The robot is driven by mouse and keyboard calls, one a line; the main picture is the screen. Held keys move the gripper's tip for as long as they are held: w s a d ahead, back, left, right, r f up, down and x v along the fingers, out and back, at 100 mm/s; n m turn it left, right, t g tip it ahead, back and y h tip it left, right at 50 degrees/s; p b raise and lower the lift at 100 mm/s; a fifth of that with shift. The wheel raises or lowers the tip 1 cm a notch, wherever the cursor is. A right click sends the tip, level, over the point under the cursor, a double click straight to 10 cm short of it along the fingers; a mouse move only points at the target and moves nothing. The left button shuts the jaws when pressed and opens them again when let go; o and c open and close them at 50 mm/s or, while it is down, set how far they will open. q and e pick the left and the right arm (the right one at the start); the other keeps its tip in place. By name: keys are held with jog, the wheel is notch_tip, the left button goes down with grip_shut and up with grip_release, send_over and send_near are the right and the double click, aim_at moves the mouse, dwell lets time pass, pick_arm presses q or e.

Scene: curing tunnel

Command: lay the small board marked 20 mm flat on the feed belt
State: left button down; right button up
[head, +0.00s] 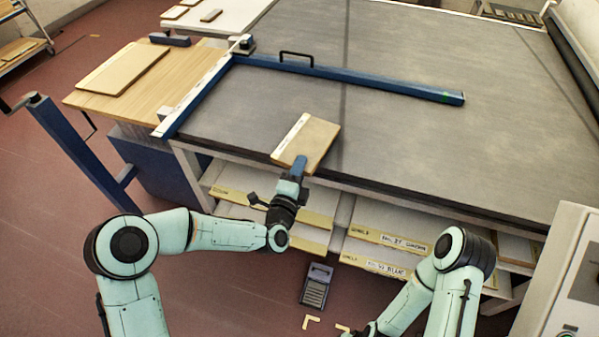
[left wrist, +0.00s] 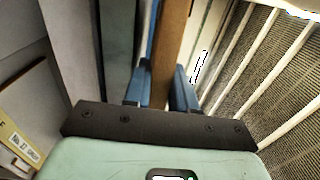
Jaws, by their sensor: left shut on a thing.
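The small board (head: 318,140) is light brown with a pale strip along its left edge. I cannot read a thickness mark on it. My left gripper (head: 299,166) is shut on its near edge and holds it at the front edge of the grey feed belt (head: 410,140). I cannot tell whether the board touches the belt. In the left wrist view the board (left wrist: 172,45) shows edge-on between the blue fingers of the left gripper (left wrist: 166,82). My right arm is at the lower right of the head view, its fingers out of sight.
A blue bar (head: 360,82) with a black handle crosses the belt behind the board. A wooden side table (head: 150,95) at left carries a larger board (head: 122,70). Labelled shelves (head: 385,240) lie under the belt's front edge. The belt right of the board is clear.

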pick_arm(q)
jog(key=shift+f, duration=0.85)
jog(key=shift+f, duration=0.1)
jog(key=c, duration=0.9)
grip_release()
jog(key=b+v, duration=0.2)
jog(key=v, duration=1)
jog(key=shift+b, duration=0.3)
